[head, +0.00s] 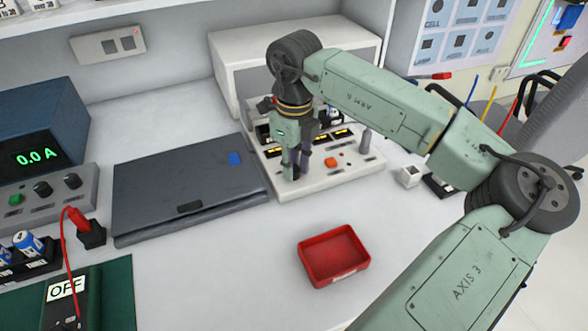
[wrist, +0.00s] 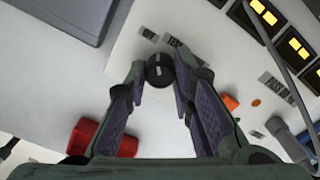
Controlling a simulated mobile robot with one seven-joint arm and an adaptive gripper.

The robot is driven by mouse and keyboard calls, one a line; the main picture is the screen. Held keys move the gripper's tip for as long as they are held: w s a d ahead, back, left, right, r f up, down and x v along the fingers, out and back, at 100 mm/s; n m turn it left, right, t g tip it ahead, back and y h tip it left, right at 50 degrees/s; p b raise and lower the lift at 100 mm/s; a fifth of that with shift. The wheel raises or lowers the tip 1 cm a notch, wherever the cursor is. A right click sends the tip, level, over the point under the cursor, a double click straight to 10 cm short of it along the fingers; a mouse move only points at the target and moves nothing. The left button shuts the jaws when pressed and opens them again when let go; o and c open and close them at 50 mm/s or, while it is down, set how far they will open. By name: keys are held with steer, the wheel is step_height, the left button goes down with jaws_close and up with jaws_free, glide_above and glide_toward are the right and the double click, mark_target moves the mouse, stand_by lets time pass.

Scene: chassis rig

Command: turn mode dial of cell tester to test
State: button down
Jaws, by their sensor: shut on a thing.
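The cell tester (head: 350,176) is a low white panel at the back middle of the bench, with lit yellow displays and an orange button (head: 330,161). In the wrist view its round black mode dial (wrist: 159,72) sits between my fingertips, with a light mark on its top. My gripper (head: 295,172) points down at the tester's near left corner and is shut on the dial.
A closed dark laptop-like case (head: 190,188) lies left of the tester. A red tray (head: 333,256) stands in front. A power supply reading 0.0 A (head: 38,125) is at far left. A grey probe (head: 365,140) stands upright on the tester's right. Bare bench surrounds the tray.

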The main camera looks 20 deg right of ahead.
steer(key=m+b, duration=0.3)
steer(key=shift+f+m, duration=0.2)
steer(key=shift+m, duration=0.1)
steer(key=shift+r+m+b, duration=0.2)
steer(key=shift+m+b, duration=1.25)
steer(key=shift+m, duration=0.55)
steer(key=c, duration=1.4)
jaws_free()
steer(key=shift+o, duration=0.2)
step_height(320, 180, up, 8)
steer(key=shift+f, duration=0.2)
